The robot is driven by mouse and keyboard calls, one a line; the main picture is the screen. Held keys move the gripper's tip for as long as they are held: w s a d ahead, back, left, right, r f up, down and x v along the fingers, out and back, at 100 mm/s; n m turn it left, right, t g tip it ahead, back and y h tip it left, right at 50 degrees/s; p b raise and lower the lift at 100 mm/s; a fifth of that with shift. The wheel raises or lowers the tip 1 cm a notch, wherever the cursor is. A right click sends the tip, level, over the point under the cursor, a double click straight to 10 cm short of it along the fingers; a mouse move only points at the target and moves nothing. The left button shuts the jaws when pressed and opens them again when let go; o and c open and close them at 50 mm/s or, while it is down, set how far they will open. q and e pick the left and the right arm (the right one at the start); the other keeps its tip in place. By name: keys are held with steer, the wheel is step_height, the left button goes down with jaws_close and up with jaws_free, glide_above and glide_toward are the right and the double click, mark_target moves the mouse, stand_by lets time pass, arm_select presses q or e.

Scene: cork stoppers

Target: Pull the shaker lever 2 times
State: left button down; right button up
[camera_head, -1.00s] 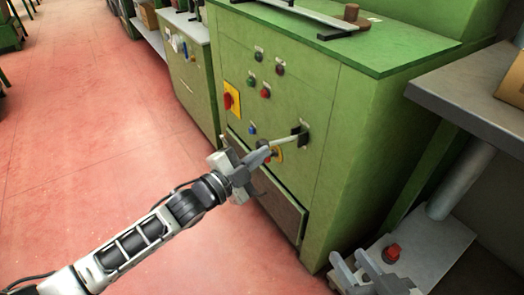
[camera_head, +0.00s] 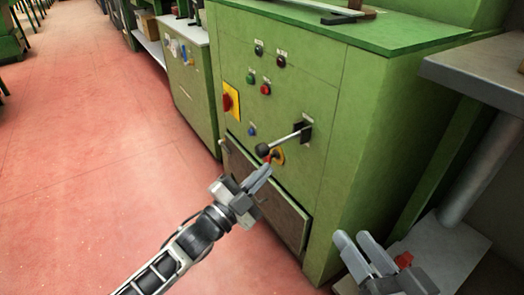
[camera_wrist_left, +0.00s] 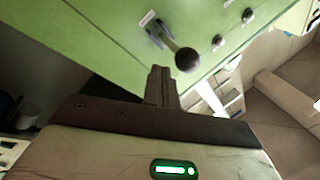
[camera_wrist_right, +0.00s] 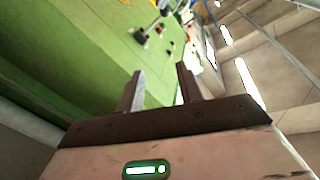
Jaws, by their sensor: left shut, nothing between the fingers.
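The shaker lever is a thin metal rod with a dark ball knob (camera_head: 262,150), sticking out from a black slot on the front of the green machine (camera_head: 290,85). In the left wrist view the knob (camera_wrist_left: 187,60) stands just ahead of and to the right of the fingertips. My left gripper (camera_head: 266,168) is shut and empty, just below the knob in the head view and apart from the lever. My right gripper (camera_head: 355,238) is open and empty, low at the right and far from the lever.
Coloured buttons and a red switch on a yellow plate (camera_head: 231,101) are on the machine front. A grey table (camera_head: 480,70) stands at the right. The red floor at left is clear.

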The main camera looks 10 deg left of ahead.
arm_select(q)
steer(key=s+d+p+v, duration=0.1)
steer(key=d+p+v, duration=0.1)
steer(key=v, duration=0.8)
steer(key=shift+s+a+f, duration=0.15)
steer(key=shift+s+a, duration=0.05)
steer(key=shift+s, duration=0.2)
arm_select(e)
steer(key=shift+s+d+f+n+g+h, duration=0.15)
steer(key=shift+s+f+n+g+h, duration=0.35)
steer(key=shift+f+g, duration=0.1)
